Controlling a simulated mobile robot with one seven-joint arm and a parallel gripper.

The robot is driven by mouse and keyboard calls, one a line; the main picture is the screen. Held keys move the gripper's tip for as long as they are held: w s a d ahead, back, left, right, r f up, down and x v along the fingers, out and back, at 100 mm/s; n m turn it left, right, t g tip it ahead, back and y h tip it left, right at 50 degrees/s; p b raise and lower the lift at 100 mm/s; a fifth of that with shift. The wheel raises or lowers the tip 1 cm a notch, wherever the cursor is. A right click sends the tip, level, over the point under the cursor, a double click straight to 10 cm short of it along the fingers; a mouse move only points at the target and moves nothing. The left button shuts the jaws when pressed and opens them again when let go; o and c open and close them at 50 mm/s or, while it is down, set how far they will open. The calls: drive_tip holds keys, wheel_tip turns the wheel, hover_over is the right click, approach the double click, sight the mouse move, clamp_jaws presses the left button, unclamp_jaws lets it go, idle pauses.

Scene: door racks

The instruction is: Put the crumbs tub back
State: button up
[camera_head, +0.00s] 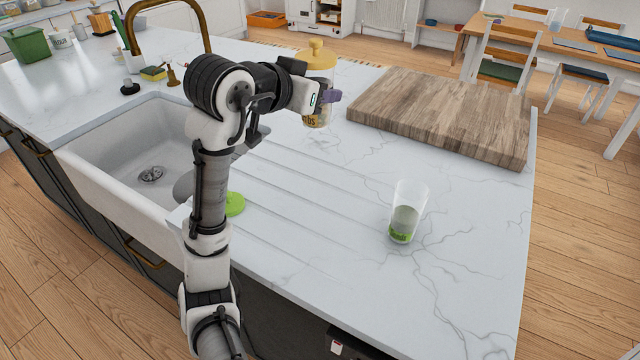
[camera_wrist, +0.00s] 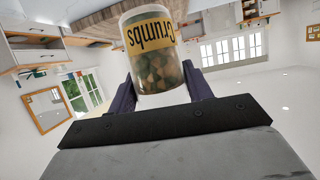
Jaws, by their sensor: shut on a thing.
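In the wrist view the tub (camera_wrist: 157,65) shows a yellow label reading "Crumbs", upside down in that picture. My gripper (camera_head: 322,97) is shut on the tub, with purple fingers on either side of it. It holds the tub over the white marble counter, near the left end of the wooden board. In the head view part of the tub is hidden behind my gripper. I cannot tell the gap between tub and counter.
A thick wooden board (camera_head: 445,112) lies at the counter's back right. A clear tumbler with a green label (camera_head: 407,212) stands at the front right. A green round thing (camera_head: 235,204) is beside my arm. The sink (camera_head: 140,150) and brass tap (camera_head: 168,20) are left.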

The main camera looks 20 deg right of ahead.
wheel_tip(320, 180, down, 19)
drive_tip(key=shift+r+p, duration=0.1)
drive_tip(key=shift+p, duration=0.8)
drive_tip(key=shift+f, duration=0.2)
drive_tip(key=o, duration=1.1)
drive_tip(key=shift+r, duration=0.1)
drive_tip(key=shift+r, duration=0.25)
drive_tip(key=b+v, duration=0.3)
drive_tip(key=v, duration=0.9)
drive_tip(key=shift+f, duration=0.1)
